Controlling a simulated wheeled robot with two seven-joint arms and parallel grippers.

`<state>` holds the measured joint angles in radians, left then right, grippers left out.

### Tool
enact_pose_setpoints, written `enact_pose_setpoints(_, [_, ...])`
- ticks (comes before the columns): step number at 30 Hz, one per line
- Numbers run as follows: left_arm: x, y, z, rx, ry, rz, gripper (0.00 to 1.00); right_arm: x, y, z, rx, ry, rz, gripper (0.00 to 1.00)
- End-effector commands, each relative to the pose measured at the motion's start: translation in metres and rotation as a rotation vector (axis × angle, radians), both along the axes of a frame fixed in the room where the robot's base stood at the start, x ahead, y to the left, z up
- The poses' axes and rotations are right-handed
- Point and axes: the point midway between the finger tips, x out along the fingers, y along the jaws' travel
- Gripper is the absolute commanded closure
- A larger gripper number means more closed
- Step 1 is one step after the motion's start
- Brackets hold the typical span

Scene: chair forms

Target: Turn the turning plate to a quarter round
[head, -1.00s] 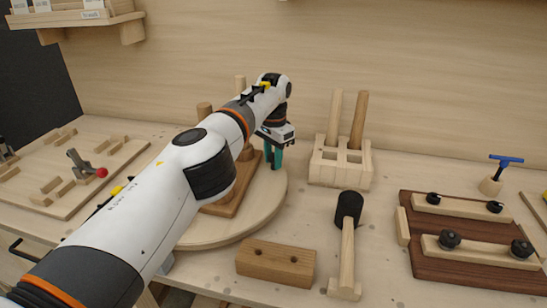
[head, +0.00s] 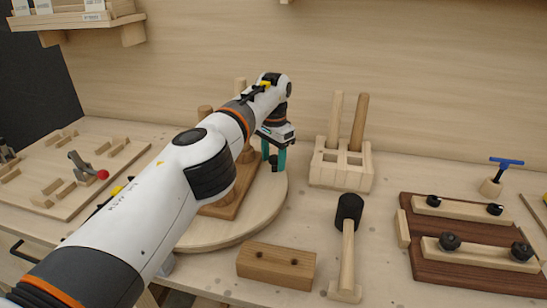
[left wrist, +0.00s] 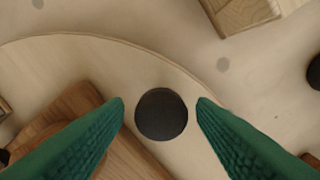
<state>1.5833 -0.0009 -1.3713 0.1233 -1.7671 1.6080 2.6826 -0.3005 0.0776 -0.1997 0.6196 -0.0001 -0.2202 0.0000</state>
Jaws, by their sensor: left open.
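The turning plate (head: 262,205) is a round, light wooden disc on the bench, partly hidden behind my left arm. A brown wooden board (head: 228,203) with upright pegs lies on it. My left gripper (head: 274,166) is open with its green fingers pointing down over the right part of the plate. In the left wrist view, a dark round knob (left wrist: 161,114) shows between the open fingers (left wrist: 161,102), with a gap on each side. The plate's curved edge (left wrist: 150,52) and the brown board (left wrist: 95,112) show there too. My right gripper is not in view.
A block rack with two handles (head: 341,165) stands right of the plate. A drilled wooden block (head: 276,266) and a black-headed mallet (head: 348,240) lie in front. A dark board with knobbed bars (head: 470,240) is at right, a fixture board (head: 75,175) at left.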

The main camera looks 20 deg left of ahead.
Motion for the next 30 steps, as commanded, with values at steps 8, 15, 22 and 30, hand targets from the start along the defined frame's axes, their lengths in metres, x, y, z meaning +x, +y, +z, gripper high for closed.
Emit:
enact_pose_setpoints(8, [0.0, 0.0, 0.046, 0.001, -0.001, 0.0, 0.49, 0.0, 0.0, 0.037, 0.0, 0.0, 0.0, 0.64])
enact_pose_setpoints(15, [0.0, 0.0, 0.084, 0.0, 0.0, 0.001, 0.49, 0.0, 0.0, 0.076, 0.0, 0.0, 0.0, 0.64])
enact_pose_setpoints(22, [0.0, 0.001, 0.109, 0.0, 0.0, 0.001, 0.49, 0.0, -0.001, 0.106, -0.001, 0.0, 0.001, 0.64])
enact_pose_setpoints(30, [0.0, 0.001, 0.112, 0.0, 0.0, 0.001, 0.49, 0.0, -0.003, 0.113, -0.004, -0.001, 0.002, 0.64])
